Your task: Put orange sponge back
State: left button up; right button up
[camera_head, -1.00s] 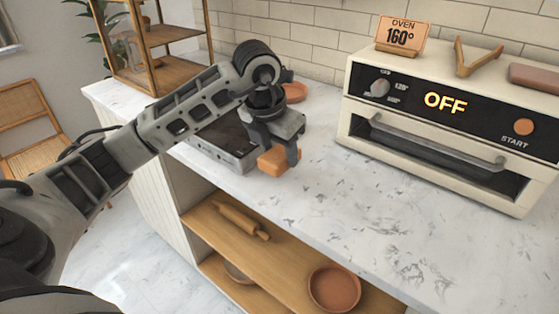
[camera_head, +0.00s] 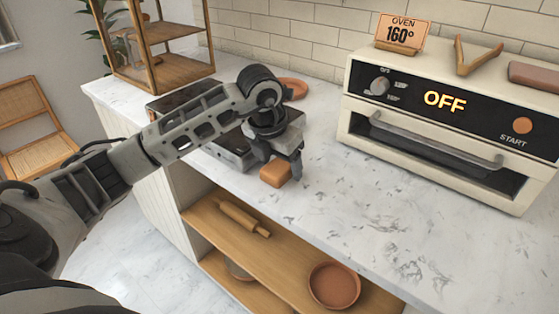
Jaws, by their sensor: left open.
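The orange sponge (camera_head: 275,174) is a small block lying on the marble counter, close to its front edge and beside a dark metal tray (camera_head: 232,153). My left gripper (camera_head: 283,170) is right above and around the sponge, with its fingers pointing down. Its jaws are open, and one finger shows to the right of the sponge. The far side of the sponge is partly hidden by the gripper. My right gripper is not in view.
A cream oven (camera_head: 430,180) reading OFF stands on the right, with a sign (camera_head: 400,33) on top. A terracotta dish (camera_head: 294,88) sits behind my left wrist. Below are a rolling pin (camera_head: 240,217) and a bowl (camera_head: 335,286). The counter right of the sponge is clear.

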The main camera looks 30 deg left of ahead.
aim_at(270, 174)
pick_arm(q)
jog(key=shift+r, duration=0.35)
jog(key=v, duration=1.1)
jog(key=shift+r, duration=0.3)
jog(key=shift+s, duration=0.15)
